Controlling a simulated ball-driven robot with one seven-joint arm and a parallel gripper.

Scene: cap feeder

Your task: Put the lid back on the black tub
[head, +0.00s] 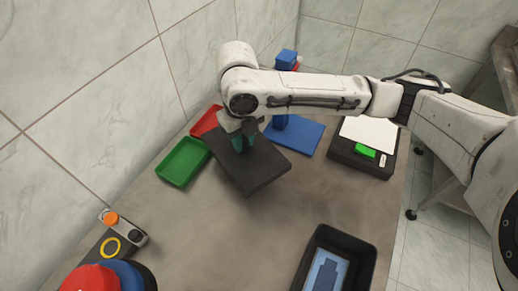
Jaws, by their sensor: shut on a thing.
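The black tub (367,262) stands open at the lower right, partly cut off by the picture's bottom edge. A light-blue panel with a dark shape (326,272) shows inside it. The lid, a flat dark rectangular slab (262,172), is at the middle of the picture, up and left of the tub and apart from it. My gripper (242,145), with teal fingertips, is shut on the lid from above near its far side. The fingertips' contact is partly hidden by the wrist. How high the lid is above the table is hard to tell.
A green tray (181,164) and a red tray (205,122) lie left of the lid. A blue stand (301,140) and a scale (345,158) are behind and right. A button box (125,228) and red and blue caps (88,279) are lower left. Table between lid and tub is clear.

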